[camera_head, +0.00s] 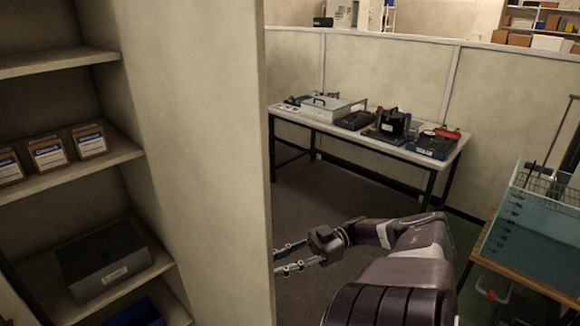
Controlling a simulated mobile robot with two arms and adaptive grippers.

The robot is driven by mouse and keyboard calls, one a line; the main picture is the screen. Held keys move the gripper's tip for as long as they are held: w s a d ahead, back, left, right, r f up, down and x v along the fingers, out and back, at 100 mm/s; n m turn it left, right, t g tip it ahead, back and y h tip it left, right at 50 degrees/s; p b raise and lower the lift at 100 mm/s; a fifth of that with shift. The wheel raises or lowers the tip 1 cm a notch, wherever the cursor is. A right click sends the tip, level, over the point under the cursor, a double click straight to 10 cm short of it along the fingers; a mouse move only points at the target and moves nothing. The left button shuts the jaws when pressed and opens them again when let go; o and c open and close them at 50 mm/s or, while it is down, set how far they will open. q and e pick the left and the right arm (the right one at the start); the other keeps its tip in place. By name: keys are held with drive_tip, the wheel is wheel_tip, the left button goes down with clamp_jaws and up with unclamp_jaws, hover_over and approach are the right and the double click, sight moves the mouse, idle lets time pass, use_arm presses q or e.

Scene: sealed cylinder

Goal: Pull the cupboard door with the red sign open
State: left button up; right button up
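A pale cupboard with open shelves fills the left of the head view. Its tall plain panel (195,150) stands between the shelves and the room; I cannot tell whether it is a side wall or an opened door. No red sign shows. My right gripper (284,259) comes in from the lower right, beside the panel's right edge. Its two fingers are apart with nothing seen between them, and their tips reach close to that edge; I cannot tell whether they touch it. My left gripper is not in view.
The shelves hold small orange-and-white boxes (48,154) and a grey box (103,262). A table (450,160) with equipment stands against the partition (390,75). A blue-sided tank (535,235) stands at right. Dark floor (330,190) is clear between.

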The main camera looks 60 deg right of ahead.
drive_tip(key=shift+v, duration=2.85)
drive_tip(key=shift+s, duration=0.1)
